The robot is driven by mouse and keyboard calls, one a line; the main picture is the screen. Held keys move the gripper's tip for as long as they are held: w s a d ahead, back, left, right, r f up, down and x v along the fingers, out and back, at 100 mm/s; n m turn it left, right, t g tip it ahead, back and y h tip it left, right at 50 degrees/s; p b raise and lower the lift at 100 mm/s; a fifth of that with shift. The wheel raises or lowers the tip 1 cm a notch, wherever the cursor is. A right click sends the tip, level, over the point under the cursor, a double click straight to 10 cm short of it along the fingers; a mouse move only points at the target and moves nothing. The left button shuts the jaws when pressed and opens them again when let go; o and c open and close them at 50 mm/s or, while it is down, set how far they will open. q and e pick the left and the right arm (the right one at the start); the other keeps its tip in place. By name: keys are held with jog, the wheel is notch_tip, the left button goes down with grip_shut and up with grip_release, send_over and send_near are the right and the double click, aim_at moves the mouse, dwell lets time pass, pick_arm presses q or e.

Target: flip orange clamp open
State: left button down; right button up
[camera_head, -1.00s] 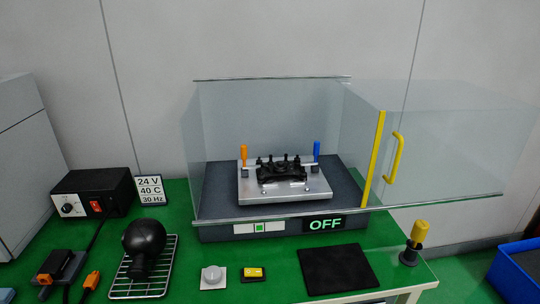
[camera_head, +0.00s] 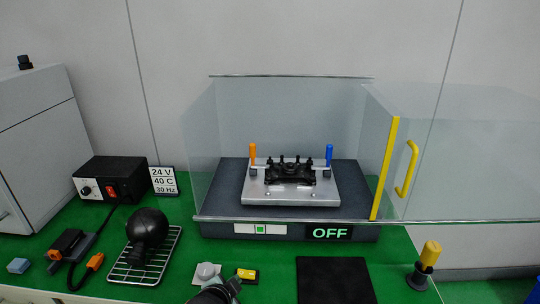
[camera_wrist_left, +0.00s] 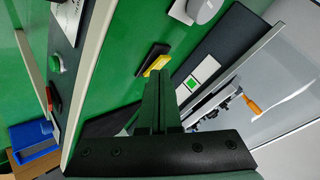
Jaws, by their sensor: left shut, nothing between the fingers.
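The orange clamp (camera_head: 253,155) stands with its handle upright at the left of a silver plate (camera_head: 262,198), beside a black part (camera_head: 290,172). A blue clamp (camera_head: 329,155) stands upright on the right. The plate sits inside a clear enclosure. My left gripper (camera_head: 230,286) is at the bottom edge, in front of the enclosure and well short of the orange clamp. In the left wrist view its fingers (camera_wrist_left: 158,82) are together and empty, and the orange handle (camera_wrist_left: 252,104) shows off to the right. My right gripper is out of view.
A clear panel with a yellow handle (camera_head: 406,168) extends to the right of the enclosure. A grey round button (camera_head: 207,271), yellow block (camera_head: 246,274) and black mat (camera_head: 333,280) lie in front. A black round object (camera_head: 148,227) sits on a wire rack at left.

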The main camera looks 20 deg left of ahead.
pick_arm(q)
jog(key=w+a+r+m+t, duration=0.1)
jog(key=w+r+m+t, duration=0.6)
jog(key=w+r, duration=1)
jog(key=w+m, duration=0.2)
jog(key=w, duration=0.2)
jog(key=shift+w+a+r+m+t, duration=0.2)
jog(key=shift+w+r+m+t, duration=0.1)
jog(key=shift+t, duration=0.1)
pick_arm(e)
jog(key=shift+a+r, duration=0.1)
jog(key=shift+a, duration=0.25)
